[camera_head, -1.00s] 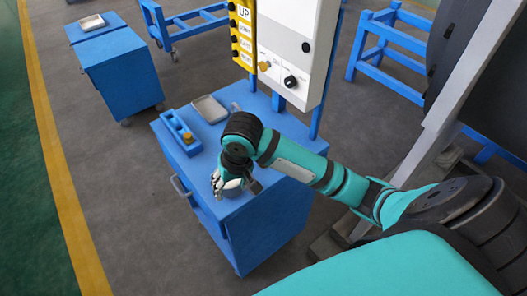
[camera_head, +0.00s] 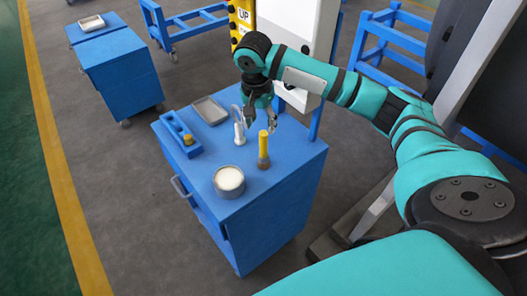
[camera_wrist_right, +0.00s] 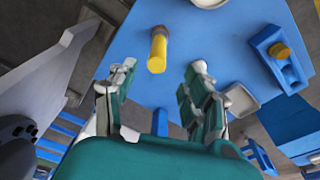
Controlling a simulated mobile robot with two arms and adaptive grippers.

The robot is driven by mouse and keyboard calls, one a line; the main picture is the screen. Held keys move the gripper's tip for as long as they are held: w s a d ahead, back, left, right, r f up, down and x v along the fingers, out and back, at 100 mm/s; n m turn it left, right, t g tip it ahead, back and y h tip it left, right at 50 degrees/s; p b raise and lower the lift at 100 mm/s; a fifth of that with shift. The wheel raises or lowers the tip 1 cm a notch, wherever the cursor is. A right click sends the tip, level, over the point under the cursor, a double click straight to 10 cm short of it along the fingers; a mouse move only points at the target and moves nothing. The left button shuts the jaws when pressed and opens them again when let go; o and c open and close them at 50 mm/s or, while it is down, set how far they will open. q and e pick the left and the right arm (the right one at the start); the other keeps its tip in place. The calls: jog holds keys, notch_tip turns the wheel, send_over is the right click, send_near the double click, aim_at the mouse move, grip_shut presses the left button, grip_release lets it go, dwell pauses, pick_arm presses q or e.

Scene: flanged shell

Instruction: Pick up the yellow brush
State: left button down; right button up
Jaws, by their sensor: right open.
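The yellow brush (camera_head: 263,146) stands upright on the blue cabinet top (camera_head: 285,165), its yellow handle up and its brown-grey end down. In the right wrist view the brush (camera_wrist_right: 157,52) lies ahead of the fingers, a little left of the middle of the gap. My right gripper (camera_head: 260,118) is open and empty above the cabinet top, beside and just behind the brush, apart from it. In the right wrist view both fingers of the gripper (camera_wrist_right: 158,82) are spread wide. My left gripper is not in view.
A round tin with pale contents (camera_head: 229,181) stands near the cabinet's front. A blue holder with a yellow knob (camera_head: 181,136) and a grey tray (camera_head: 209,110) sit at the left. A control panel (camera_head: 290,30) rises behind.

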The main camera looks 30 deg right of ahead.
aim_at(262, 133)
jog(key=f, duration=0.4)
jog(key=shift+w+d+f+p, duration=0.15)
jog(key=shift+d+p, duration=0.1)
jog(key=shift+p, duration=0.05)
jog(key=f+p, duration=0.1)
jog(key=f, duration=0.1)
jog(key=d+f, duration=0.1)
jog(key=f, duration=0.2)
jog(key=shift+p, duration=0.35)
jog(key=shift+f, duration=0.15)
grip_shut()
